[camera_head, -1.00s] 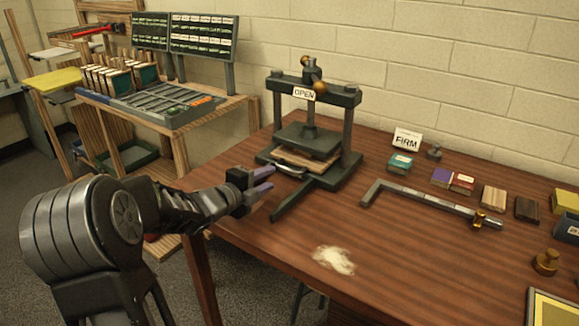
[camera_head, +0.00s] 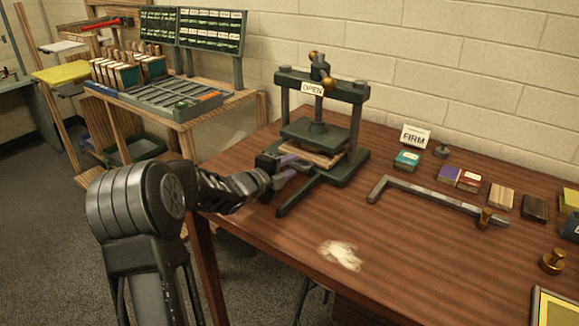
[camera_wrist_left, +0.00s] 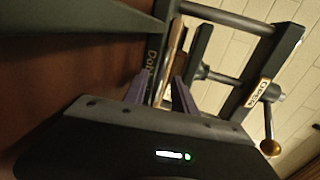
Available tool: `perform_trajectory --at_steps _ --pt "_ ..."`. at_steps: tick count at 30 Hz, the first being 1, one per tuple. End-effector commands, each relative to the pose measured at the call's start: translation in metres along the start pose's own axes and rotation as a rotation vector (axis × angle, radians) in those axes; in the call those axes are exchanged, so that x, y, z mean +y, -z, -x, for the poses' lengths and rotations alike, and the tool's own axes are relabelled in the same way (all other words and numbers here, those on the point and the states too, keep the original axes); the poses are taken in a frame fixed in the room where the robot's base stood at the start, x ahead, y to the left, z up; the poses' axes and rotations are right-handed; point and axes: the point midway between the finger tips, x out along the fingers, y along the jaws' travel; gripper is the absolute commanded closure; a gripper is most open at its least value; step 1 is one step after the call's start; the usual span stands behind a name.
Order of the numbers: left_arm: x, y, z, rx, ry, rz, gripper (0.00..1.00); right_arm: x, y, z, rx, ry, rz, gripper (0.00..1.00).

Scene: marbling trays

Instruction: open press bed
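The dark green press (camera_head: 360,125) stands on the wooden table, with an OPEN sign (camera_head: 312,88) on its crossbar. Its platen (camera_head: 316,135) sits just above the press bed (camera_head: 312,157), which carries a pale wooden board and lies between the posts. My left gripper (camera_head: 291,170) is at the bed's front left edge, its purple fingers apart and pointing at the bed. It hides the bed's front handle. My right gripper is out of view.
A dark rail (camera_head: 308,190) extends from the press toward the table's front. An L-shaped bar (camera_head: 430,200), a FIRM card (camera_head: 415,137) and small blocks lie to the right. A pale powder patch (camera_head: 341,255) marks the front. A wooden stand (camera_head: 225,130) is at left.

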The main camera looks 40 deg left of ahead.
Motion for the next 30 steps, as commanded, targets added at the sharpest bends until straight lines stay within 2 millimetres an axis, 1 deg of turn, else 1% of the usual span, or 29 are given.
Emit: perform_trajectory --at_steps 7,19,30 --pt "0.0001 0.0 -0.0007 0.0 0.0 0.0 0.67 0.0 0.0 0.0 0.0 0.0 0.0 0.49" --pt "0.0002 -0.0001 -0.0004 0.0 0.0 0.0 1.0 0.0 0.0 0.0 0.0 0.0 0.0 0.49" --pt "0.0004 -0.0002 -0.0003 0.0 0.0 0.0 1.0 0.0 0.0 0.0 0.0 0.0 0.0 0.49"
